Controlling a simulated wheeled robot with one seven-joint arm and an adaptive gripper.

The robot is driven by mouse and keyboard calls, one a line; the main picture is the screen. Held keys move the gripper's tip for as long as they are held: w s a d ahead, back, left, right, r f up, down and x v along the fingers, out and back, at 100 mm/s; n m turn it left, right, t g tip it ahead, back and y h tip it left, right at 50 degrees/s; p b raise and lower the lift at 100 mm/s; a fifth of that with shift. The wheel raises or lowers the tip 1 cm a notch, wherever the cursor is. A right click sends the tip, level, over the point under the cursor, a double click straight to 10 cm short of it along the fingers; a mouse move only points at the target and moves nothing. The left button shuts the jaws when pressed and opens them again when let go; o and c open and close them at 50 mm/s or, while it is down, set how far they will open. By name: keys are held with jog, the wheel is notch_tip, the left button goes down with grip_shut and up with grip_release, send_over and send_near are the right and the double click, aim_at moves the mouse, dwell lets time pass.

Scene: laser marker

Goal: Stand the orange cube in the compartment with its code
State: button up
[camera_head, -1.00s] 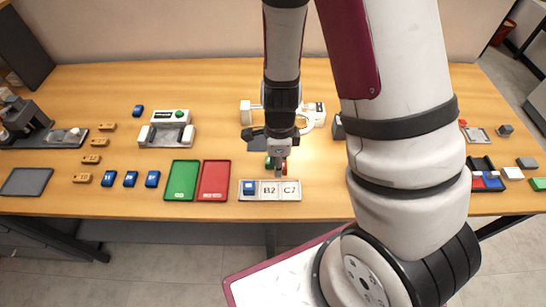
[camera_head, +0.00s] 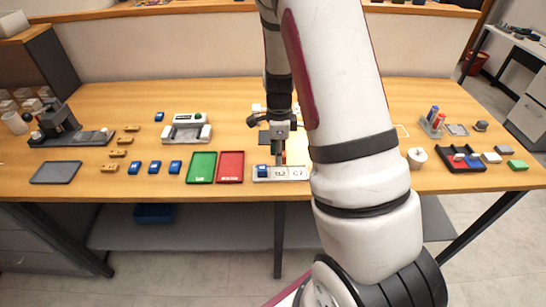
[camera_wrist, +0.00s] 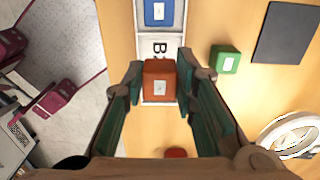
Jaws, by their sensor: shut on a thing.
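My gripper (camera_wrist: 157,88) is shut on the orange cube (camera_wrist: 158,79), which has a small white label on its face. In the wrist view the cube sits between the two fingertips and covers part of the white compartment tray (camera_wrist: 144,47), just past the B label. The tray also shows in the head view (camera_head: 271,179), with a blue cube (camera_head: 263,169) in its left compartment and B2 and C7 marked on the others. My gripper (camera_head: 280,160) is at the tray's back side there. I cannot tell the cube's height above the tray.
A green cube (camera_wrist: 225,59) and a dark pad (camera_wrist: 287,33) lie beside the tray. A green tray (camera_head: 201,167) and a red tray (camera_head: 230,167) stand to its left. Several blue cubes lie farther left. My arm hides the table right of the tray.

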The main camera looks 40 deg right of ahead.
jog(key=shift+f+b, duration=1)
jog(key=shift+f, duration=1.3)
jog(key=shift+f, duration=0.4)
jog(key=o, duration=1)
jog(key=shift+r, duration=0.1)
notch_tip(320, 180, up, 12)
jog(key=shift+f, duration=0.1)
dwell(0.3)
